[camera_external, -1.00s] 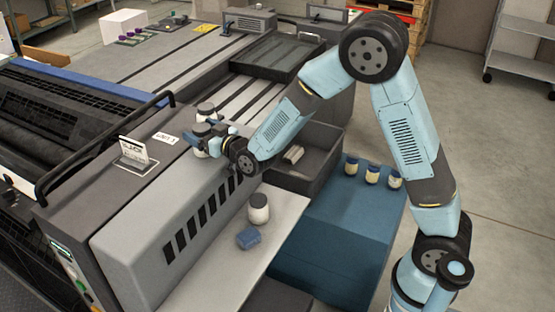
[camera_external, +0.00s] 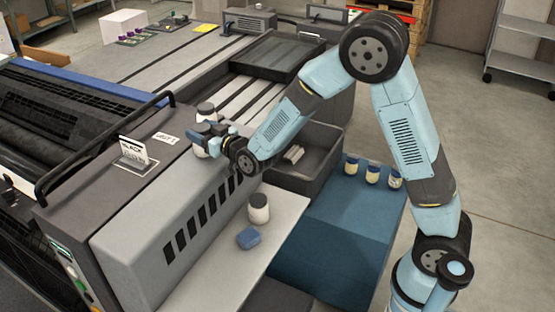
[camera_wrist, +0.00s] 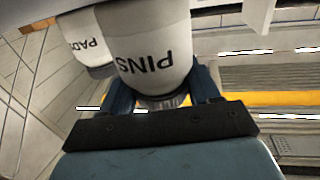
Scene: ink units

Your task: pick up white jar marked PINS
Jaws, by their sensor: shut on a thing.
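The white jar marked PINS (camera_wrist: 150,45) fills the upper middle of the wrist view, its lettering upside down there. My gripper (camera_wrist: 163,88) has a dark blue finger on each side of the jar and is shut on it. In the external view my gripper (camera_external: 213,142) is over the grey machine top, with the held jar (camera_external: 200,150) partly hidden by the fingers. I cannot tell whether the jar still touches the surface. A second white jar marked PADS (camera_wrist: 88,42) stands close beside it in the wrist view; the jar just behind (camera_external: 206,113) in the external view appears to be this one.
A sign reading BLACK (camera_external: 133,150) and a small label (camera_external: 165,138) are on the machine top. Several small jars (camera_external: 372,175) stand on the blue box (camera_external: 335,225).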

